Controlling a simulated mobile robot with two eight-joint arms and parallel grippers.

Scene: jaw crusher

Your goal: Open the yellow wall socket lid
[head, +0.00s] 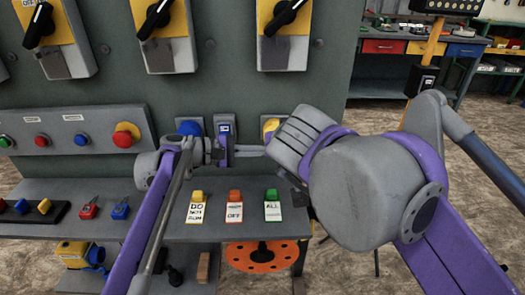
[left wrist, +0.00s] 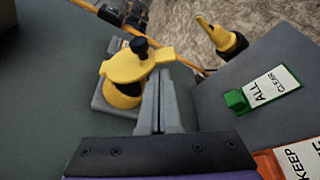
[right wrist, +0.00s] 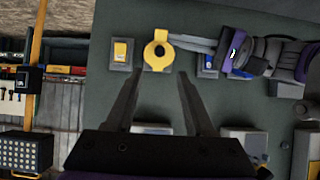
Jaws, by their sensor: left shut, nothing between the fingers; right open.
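The yellow wall socket (head: 270,124) shows on the grey panel in the head view, partly hidden by my right arm. In the left wrist view its round yellow lid (left wrist: 125,68) has a black knob-like part at its middle and tabs at the sides. It also shows in the right wrist view (right wrist: 152,60). My left gripper (left wrist: 161,73) is shut and empty, its tips close beside a tab of the lid; I cannot tell if they touch. My right gripper (right wrist: 159,74) is open and empty, facing the lid. I cannot tell whether the lid is lifted.
A blue-marked wall box (head: 225,130) is left of the socket, and another small box (right wrist: 121,52) lies on its other side. Below is a shelf (head: 170,228) with tagged yellow, orange and green (head: 272,205) pieces. Black-handled switches (head: 284,35) are above.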

